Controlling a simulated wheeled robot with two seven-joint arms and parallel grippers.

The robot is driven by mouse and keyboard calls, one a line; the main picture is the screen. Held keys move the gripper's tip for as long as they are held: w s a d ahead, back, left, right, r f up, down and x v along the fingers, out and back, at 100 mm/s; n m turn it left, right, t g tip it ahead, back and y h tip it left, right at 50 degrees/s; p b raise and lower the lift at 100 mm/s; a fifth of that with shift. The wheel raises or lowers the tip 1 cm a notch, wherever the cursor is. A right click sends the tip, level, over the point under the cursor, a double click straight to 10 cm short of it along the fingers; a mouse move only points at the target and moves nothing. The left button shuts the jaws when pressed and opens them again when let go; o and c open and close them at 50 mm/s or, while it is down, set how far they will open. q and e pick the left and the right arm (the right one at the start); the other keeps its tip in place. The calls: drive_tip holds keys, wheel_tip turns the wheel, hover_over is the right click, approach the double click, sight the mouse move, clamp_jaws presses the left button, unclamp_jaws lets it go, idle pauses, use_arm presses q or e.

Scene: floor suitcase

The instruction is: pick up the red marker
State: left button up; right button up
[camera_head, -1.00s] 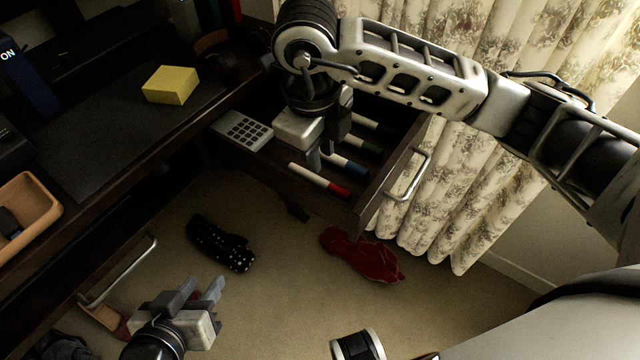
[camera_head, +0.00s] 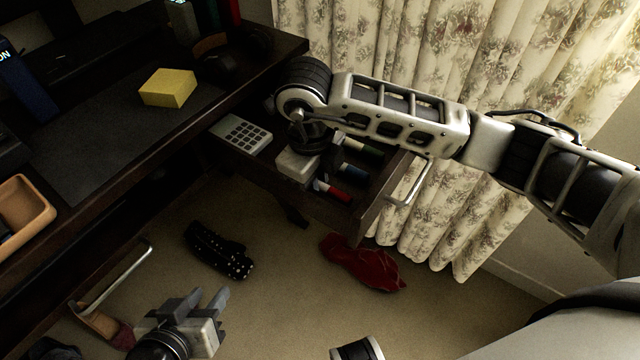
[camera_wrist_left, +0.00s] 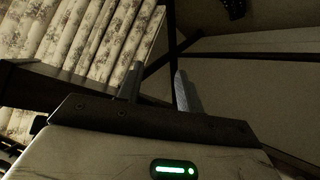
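The red marker (camera_head: 332,191) lies in the open drawer (camera_head: 377,204), with its red end in view and the rest hidden by my right gripper. My right gripper (camera_head: 299,166) is down in the drawer over the marker's hidden part. My left gripper (camera_head: 207,299) is open and empty above the floor at lower left. Its two spread fingers also show in the left wrist view (camera_wrist_left: 158,84).
A blue-capped marker (camera_head: 353,172) and a green-capped marker (camera_head: 362,148) lie beside the red one. A calculator (camera_head: 240,133) is at the drawer's left. A yellow block (camera_head: 168,88) sits on the desk. A red cloth item (camera_head: 362,263) and a black dotted one (camera_head: 218,251) lie on the floor.

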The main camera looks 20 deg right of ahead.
clamp_jaws()
drive_tip(key=shift+r, duration=0.15)
